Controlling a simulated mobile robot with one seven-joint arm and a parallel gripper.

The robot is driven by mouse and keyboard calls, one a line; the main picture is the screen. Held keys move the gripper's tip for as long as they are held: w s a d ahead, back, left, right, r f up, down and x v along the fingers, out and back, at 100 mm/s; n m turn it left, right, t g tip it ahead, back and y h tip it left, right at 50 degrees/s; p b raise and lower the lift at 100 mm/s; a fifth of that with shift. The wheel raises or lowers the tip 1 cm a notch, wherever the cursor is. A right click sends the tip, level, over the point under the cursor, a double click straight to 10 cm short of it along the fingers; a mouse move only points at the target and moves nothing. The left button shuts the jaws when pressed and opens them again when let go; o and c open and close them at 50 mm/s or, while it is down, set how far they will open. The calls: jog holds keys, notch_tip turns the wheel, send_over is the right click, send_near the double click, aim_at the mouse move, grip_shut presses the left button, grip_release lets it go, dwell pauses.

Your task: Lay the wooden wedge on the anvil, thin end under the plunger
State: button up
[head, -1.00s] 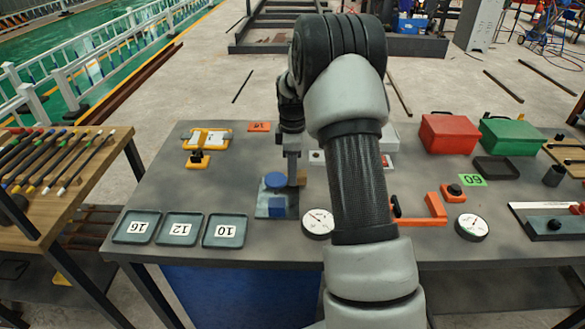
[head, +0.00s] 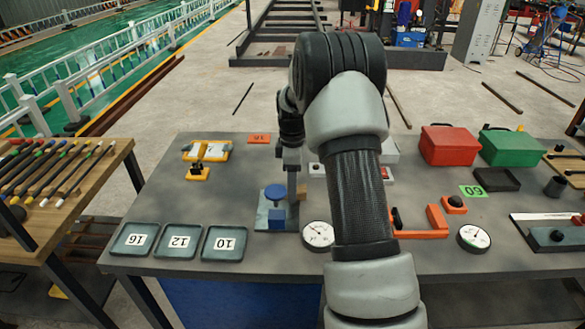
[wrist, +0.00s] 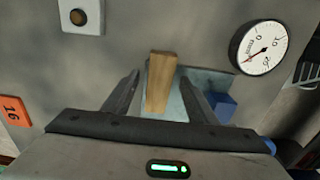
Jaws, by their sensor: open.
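The wooden wedge (wrist: 160,84) is a tan block between my two fingers in the wrist view. It overlaps the edge of a pale blue base plate (wrist: 212,76); I cannot tell whether it touches the plate. In the head view, a small part of the wedge (head: 303,191) shows beside my gripper (head: 292,207). The plunger device has a round blue top (head: 275,191) and a blue block (head: 277,214) on its pale base. My gripper (wrist: 157,92) is open, with its fingers on either side of the wedge and a visible gap. The anvil surface under the plunger is mostly hidden.
A white dial gauge (head: 318,234) stands close to the right of the device. Trays numbered 16 (head: 134,254), 12 (head: 180,256) and 10 (head: 224,257) lie to its left.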

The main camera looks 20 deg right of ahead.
notch_tip(320, 180, up, 23)
jog(key=p, duration=0.7)
dwell(0.5)
